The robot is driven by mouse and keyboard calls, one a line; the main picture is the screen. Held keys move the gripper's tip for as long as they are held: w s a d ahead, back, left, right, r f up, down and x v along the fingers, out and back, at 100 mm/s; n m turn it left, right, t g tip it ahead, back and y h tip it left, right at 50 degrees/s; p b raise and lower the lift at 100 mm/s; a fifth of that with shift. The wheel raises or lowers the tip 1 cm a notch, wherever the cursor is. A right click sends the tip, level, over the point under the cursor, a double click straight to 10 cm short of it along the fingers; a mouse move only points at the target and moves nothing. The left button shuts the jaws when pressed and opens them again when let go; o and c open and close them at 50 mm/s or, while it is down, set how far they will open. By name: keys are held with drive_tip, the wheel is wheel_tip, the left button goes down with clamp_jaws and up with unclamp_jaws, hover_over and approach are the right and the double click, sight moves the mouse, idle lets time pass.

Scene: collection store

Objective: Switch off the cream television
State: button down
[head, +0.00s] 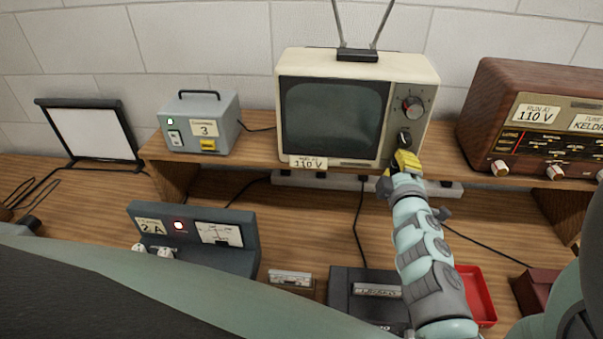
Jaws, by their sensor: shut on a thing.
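The cream television (358,70) stands on a raised wooden shelf, with two antenna rods on top and a dark screen (334,119). A label on its lower front reads 110 V. My gripper (404,157), with yellow fingers, is at the lower part of this panel, just below the lower knob. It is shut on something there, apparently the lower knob. The fingertips are small, and the exact contact is hard to see.
A grey box (222,108) with a green light stands left of the television, and a brown radio (498,97) stands right. Below are a grey meter unit (240,258) with a red light, a dark device (345,305) and a red tray (482,300). A lit panel (92,132) is far left.

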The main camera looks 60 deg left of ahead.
drive_tip(key=shift+n, duration=0.5)
drive_tip(key=c, duration=0.7)
unclamp_jaws()
drive_tip(key=shift+a, duration=0.1)
drive_tip(key=shift+r, duration=0.1)
drive_tip(key=shift+v, duration=4.1)
drive_tip(key=shift+w, duration=0.1)
